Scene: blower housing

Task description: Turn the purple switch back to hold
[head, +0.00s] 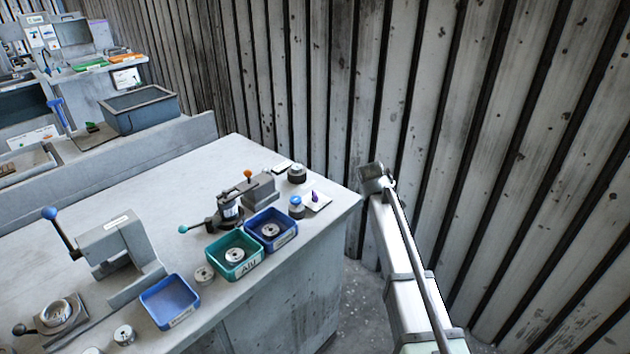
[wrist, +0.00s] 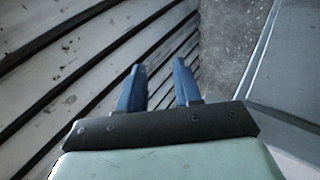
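The purple switch (head: 315,195) is a small purple piece on a pale plate (head: 319,203) near the right corner of the worktable. Its exact setting and any label are too small to read. My gripper shows in the wrist view (wrist: 160,88), with two blue fingers apart and nothing between them. It points down past the wall toward the floor. In the head view my arm stands to the right of the table, apart from the switch; the fingers cannot be made out there.
The worktable (head: 160,185) also holds a blue-topped knob (head: 296,206), a dark round part (head: 297,173), a lever clamp (head: 226,213), a green bin (head: 216,256), blue bins (head: 288,238) and a grey press (head: 118,245). A slatted wall (head: 480,120) stands close behind my arm.

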